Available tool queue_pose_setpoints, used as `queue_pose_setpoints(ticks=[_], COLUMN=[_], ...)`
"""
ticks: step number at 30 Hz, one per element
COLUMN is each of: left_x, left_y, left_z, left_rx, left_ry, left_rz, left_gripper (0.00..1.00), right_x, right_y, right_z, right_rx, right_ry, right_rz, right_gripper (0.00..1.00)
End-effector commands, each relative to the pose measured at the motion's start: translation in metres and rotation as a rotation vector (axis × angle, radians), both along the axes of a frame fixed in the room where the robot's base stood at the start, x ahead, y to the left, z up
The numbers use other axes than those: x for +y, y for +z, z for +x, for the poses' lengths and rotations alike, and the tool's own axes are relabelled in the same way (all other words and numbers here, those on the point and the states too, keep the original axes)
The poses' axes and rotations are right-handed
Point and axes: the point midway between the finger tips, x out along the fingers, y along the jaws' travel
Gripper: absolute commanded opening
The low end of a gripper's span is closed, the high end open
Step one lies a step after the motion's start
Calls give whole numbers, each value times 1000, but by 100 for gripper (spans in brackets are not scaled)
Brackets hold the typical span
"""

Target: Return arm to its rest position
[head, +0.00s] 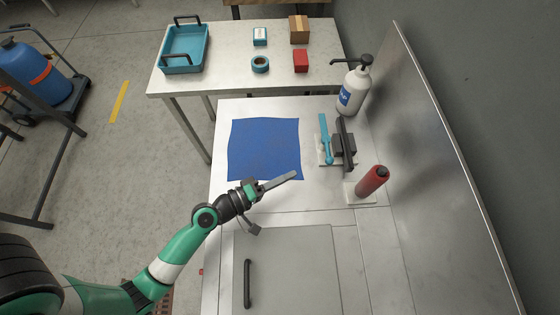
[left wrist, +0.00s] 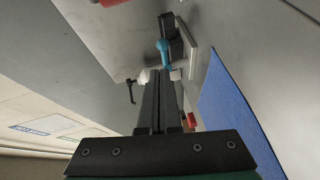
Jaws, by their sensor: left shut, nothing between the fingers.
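My left gripper (head: 280,181) reaches in from the lower left of the head view. Its long grey fingers are shut with nothing between them, over the steel worktop by the near right corner of a blue mat (head: 264,148). In the left wrist view the closed fingers (left wrist: 160,90) run up the middle, and the blue mat (left wrist: 245,120) lies to their right. My right gripper is not in view.
A turquoise-handled tool (head: 325,138), a black device (head: 345,145), a red cylinder (head: 372,181) and a white pump bottle (head: 354,88) stand on the worktop's right side. A panel with a black handle (head: 249,284) is nearest. A back table holds a turquoise tray (head: 166,58).

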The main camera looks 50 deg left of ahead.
Motion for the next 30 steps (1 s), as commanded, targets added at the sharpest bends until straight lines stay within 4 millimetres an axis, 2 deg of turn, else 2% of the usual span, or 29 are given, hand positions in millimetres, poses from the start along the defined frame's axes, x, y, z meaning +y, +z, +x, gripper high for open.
queue_pose_setpoints(ticks=[3, 6, 18, 20, 23, 26, 27, 29, 30], left_x=[-1, -2, -5, -7, -13, -23, -28, -38, -45], left_y=[1, 2, 3, 13, 50, 118, 152, 204, 239], left_z=[-15, -20, -19, -12, 15, 49, 61, 75, 80], left_rx=[1, 0, -2, -27, -120, -280, -354, -468, -544], left_ry=[2, 2, -6, -17, -48, -82, -94, -105, -109], left_rz=[0, 0, 1, 7, 28, 82, 121, 194, 250], left_gripper=[0, 0, 0, 0, 0, 0, 0, 0, 0], right_x=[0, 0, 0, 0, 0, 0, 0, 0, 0], right_y=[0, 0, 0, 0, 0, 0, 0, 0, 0], right_z=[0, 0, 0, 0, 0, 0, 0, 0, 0], right_rx=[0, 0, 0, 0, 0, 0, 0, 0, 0], right_ry=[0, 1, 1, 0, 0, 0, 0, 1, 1], right_rz=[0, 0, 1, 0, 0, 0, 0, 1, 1], right_gripper=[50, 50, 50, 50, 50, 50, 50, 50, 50])
